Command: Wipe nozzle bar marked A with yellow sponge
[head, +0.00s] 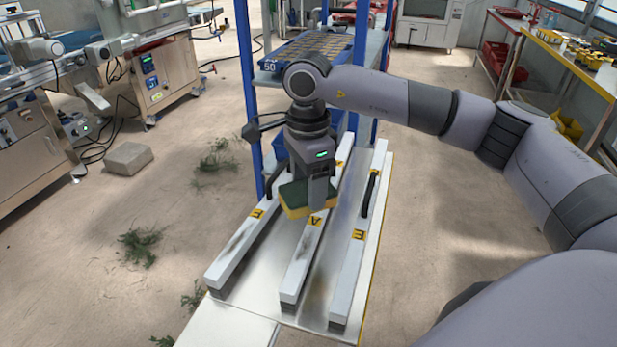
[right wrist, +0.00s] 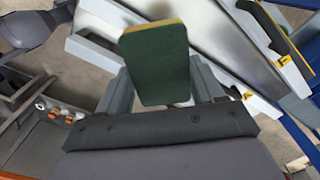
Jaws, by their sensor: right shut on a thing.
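My right gripper (head: 314,192) is shut on the yellow sponge (head: 293,198), which has a dark green layer. The sponge is over the middle nozzle bar marked A (head: 300,258), beside its yellow label; I cannot tell whether it touches the bar. The bar is long and white, with dark smudges. In the right wrist view, the sponge's green face (right wrist: 157,66) shows between the fingers and hides part of what is behind it. The left gripper is not in view.
Two similar bars flank it, a left bar (head: 232,259) and a right bar (head: 348,284), each with a yellow label and a black handle. All lie on a metal plate (head: 268,288). Blue posts (head: 247,90) and a blue tray (head: 272,76) stand behind. A grey block (head: 128,158) lies on the floor.

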